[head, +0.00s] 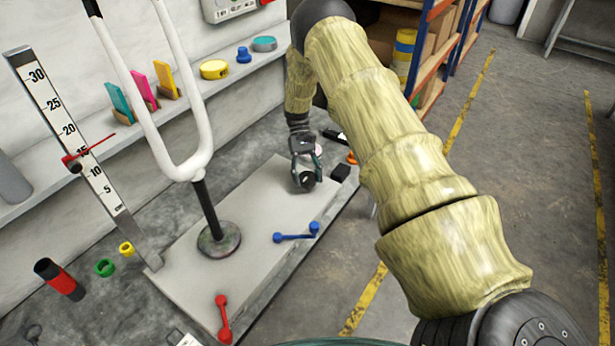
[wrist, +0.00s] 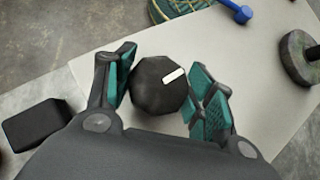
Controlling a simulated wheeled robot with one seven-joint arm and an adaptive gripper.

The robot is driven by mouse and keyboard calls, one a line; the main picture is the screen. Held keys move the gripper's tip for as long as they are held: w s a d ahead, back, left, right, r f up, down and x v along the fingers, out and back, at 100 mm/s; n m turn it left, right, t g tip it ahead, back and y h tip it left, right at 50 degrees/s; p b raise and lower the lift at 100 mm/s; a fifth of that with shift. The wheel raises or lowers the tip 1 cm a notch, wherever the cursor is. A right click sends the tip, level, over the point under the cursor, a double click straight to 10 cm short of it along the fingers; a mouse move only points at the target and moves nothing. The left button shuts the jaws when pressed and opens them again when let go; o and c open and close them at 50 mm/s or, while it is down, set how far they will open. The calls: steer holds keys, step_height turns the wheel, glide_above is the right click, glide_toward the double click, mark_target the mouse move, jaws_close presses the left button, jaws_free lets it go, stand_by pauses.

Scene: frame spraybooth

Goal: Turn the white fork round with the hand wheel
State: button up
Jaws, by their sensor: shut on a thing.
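The white fork (head: 182,165) stands upright on a dark post above a round dark base (head: 219,239), its two prongs pointing up. The hand wheel (head: 308,181) is a black faceted knob at the far right end of the pale base plate (head: 262,200). In the wrist view the hand wheel (wrist: 160,84) shows a white mark on its upper right. My gripper (head: 306,170) is over the wheel from above, and its teal-padded fingers (wrist: 162,90) are shut on it from both sides. The fork's prong tips are cut off at the top of the head view.
A blue lever (head: 297,233) and a red lever (head: 223,318) are at the plate's front edge. A height scale (head: 85,150) with a red pointer stands left of the fork. A black block (head: 341,172) lies right of my gripper. A shelf with coloured items runs behind.

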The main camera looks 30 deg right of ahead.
steer(key=shift+m+y, duration=0.3)
steer(key=o, duration=1)
steer(key=v, duration=1.2)
